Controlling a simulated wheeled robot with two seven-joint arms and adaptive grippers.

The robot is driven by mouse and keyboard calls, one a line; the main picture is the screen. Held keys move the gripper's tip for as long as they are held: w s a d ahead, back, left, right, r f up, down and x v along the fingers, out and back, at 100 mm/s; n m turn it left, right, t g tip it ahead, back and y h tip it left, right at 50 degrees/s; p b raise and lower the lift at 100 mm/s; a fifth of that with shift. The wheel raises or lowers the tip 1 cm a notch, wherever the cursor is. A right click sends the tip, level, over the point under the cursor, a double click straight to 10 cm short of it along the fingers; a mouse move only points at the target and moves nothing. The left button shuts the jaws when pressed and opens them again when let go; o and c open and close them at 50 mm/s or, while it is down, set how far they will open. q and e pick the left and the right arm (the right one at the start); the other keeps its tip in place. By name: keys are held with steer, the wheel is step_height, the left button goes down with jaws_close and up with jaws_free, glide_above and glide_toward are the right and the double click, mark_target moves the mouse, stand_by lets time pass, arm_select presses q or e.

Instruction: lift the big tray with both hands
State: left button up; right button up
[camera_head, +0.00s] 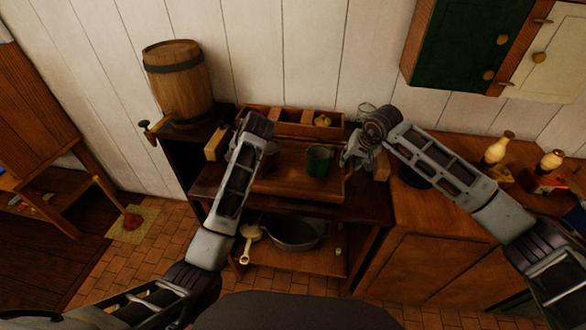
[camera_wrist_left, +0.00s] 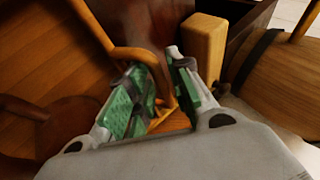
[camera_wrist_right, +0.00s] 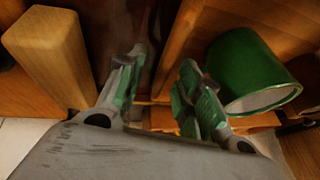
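The big wooden tray (camera_head: 296,191) lies flat on the table, with a green mug (camera_head: 319,160) standing in it. The mug also shows in the right wrist view (camera_wrist_right: 245,70). My left gripper (camera_wrist_left: 162,75) is at the tray's left side, with a curved wooden handle (camera_wrist_left: 122,47) running to its fingertips. Whether the fingers press on it is unclear. My left arm hides that side of the tray in the head view. My right gripper (camera_head: 350,156) is at the tray's right side. Its fingers (camera_wrist_right: 162,70) are apart, with wood visible between and below them.
A barrel (camera_head: 179,85) stands at the left, and a divided wooden box (camera_head: 290,120) is behind the tray. Wooden blocks stand close to both grippers, at the left (camera_wrist_left: 203,48) and right (camera_wrist_right: 48,50). A pan (camera_head: 293,235) lies on the shelf below.

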arm_select(q)
steer(key=shift+w+a+f, duration=0.2)
steer(key=shift+f, duration=0.15)
arm_select(e)
steer(key=shift+w+f, duration=0.2)
steer(key=shift+f, duration=0.15)
arm_select(q)
steer(key=shift+c, duration=0.3)
arm_select(e)
steer(key=shift+c, duration=0.3)
arm_select(q)
jaws_close()
arm_select(e)
steer(key=c, duration=0.5)
jaws_close()
arm_select(q)
steer(key=shift+r, duration=0.1)
